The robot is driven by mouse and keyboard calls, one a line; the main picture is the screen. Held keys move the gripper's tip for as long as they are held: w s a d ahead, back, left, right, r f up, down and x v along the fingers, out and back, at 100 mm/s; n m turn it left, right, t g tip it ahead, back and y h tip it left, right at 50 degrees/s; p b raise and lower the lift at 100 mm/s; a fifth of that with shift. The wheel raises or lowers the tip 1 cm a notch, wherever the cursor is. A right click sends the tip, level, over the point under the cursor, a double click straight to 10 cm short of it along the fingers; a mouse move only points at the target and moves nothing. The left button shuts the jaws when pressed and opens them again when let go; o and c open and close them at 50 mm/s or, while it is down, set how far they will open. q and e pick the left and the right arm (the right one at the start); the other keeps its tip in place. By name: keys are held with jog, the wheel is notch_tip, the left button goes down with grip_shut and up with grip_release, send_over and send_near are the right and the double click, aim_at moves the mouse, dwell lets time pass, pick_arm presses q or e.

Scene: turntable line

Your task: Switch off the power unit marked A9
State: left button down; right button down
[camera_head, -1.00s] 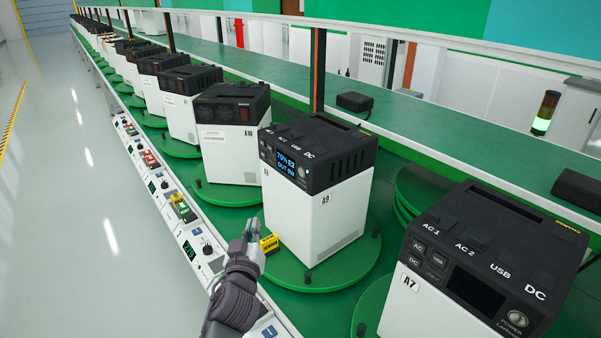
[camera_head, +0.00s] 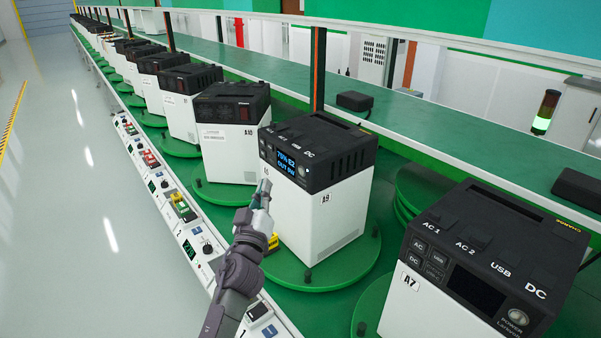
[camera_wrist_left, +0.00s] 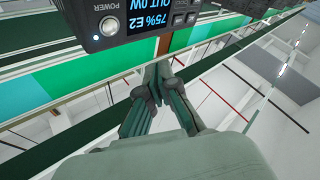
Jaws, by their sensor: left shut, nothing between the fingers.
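The power unit marked A9 (camera_head: 316,215) is a white box with a black top, standing on a green turntable (camera_head: 350,268). Its display (camera_head: 285,162) is lit blue, and in the left wrist view the lit display (camera_wrist_left: 160,18) reads 75% E2 and OUT 0W. My left gripper (camera_head: 264,192) is shut and empty, close to the front face of A9 below the display. In the wrist view the closed fingertips (camera_wrist_left: 158,68) are below the panel, apart from the button. My right gripper is out of view.
Unit A10 (camera_head: 228,150) and others line up behind A9. A white control rail (camera_head: 185,215) borders the belt.

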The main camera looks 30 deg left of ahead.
pick_arm(q)
jog(key=b, duration=0.1)
send_near(297, 164)
jog(key=w+a+r, duration=0.1)
jog(key=w+a, duration=0.1)
jog(key=a, duration=0.1)
jog(key=shift+w+d+r+b, duration=0.15)
jog(key=shift+w+b, duration=0.05)
jog(key=shift+w, duration=0.25)
jog(key=shift+w+d+r+b, duration=0.1)
jog(key=shift+w+r+b, duration=0.05)
jog(key=shift+w, duration=0.3)
jog(key=shift+w, duration=0.1)
dwell(0.5)
jog(key=shift+w+d, duration=0.1)
jog(key=shift+w, duration=0.05)
jog(key=shift+w+b, duration=0.15)
jog(key=shift+b, duration=0.15)
jog(key=shift+w+d, duration=0.15)
jog(key=shift+w, duration=0.15)
dwell(0.5)
jog(key=shift+s, duration=0.15)
jog(key=shift+s+a, duration=0.25)
jog(key=shift+s, duration=0.35)
